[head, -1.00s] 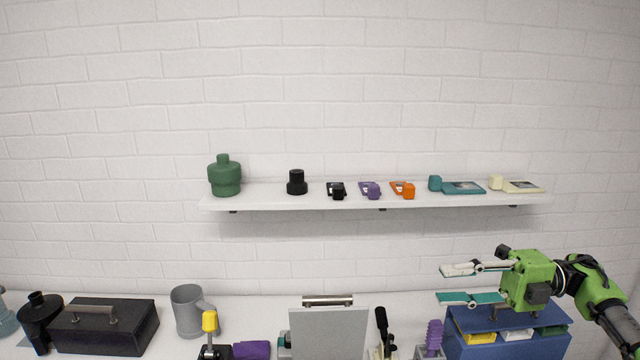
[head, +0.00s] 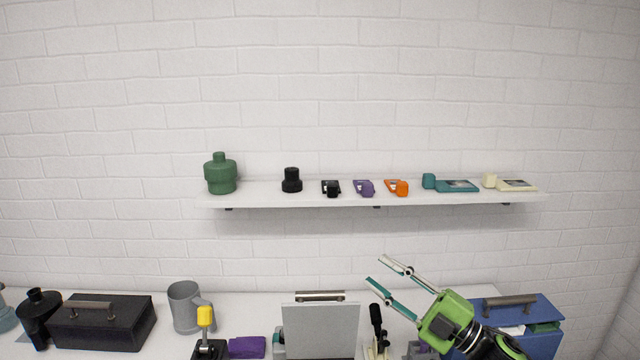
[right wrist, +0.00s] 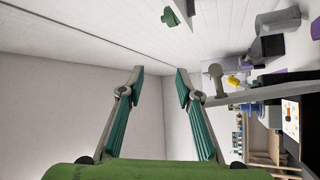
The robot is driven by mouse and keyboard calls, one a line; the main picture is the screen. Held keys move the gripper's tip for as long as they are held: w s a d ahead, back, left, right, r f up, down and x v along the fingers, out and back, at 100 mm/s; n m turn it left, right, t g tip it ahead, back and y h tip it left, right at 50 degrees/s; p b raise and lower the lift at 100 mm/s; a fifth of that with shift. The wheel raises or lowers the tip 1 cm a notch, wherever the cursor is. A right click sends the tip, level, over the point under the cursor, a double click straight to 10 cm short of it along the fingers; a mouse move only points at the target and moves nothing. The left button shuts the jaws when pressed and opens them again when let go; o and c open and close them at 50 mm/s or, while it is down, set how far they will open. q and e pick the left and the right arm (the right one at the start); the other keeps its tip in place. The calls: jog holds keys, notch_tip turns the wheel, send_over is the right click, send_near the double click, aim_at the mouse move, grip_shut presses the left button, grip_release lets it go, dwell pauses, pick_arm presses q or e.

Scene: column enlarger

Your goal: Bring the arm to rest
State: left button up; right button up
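My right gripper (head: 382,273) is in the lower right of the head view, with its green body low and its two fingers pointing up and to the left. The fingers are spread apart with nothing between them. In the right wrist view the gripper (right wrist: 158,85) also shows open and empty, its teal finger pads facing each other. It is in the air in front of the wall, above the back part of the white counter. My left gripper is not in the head view.
A white wall shelf (head: 290,200) holds a green bottle (head: 221,175) and several small items. The counter (head: 255,310) bears a black toolbox (head: 103,325), a grey mug (head: 186,308), a grey upright panel (head: 320,330) and a blue box (head: 545,340) beside my right arm.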

jog(key=s+d+f+m+h, duration=0.3)
jog(key=s+f+m+h, duration=0.3)
jog(key=f+m+h, duration=0.4)
jog(key=s+d+f+m+h, duration=0.3)
jog(key=s+f+m+h, duration=0.2)
jog(key=f+m+h, duration=0.5)
jog(key=s+d+f+m+g+y, duration=0.1)
jog(key=s+f+g, duration=0.35)
jog(key=s, duration=0.85)
jog(key=s+f+m+g+y, duration=0.1)
jog(key=s+f+g, duration=0.4)
jog(key=s, duration=0.8)
jog(key=s+f+b, duration=0.3)
jog(key=f+b, duration=0.4)
jog(key=f, duration=2.8)
jog(key=s+d+f+g+b, duration=0.2)
jog(key=s+d+f+b, duration=0.1)
jog(key=s+f, duration=1.4)
notch_tip(320, 180, down, 3)
jog(key=shift+d+r+b, duration=0.15)
jog(key=shift+b, duration=0.45)
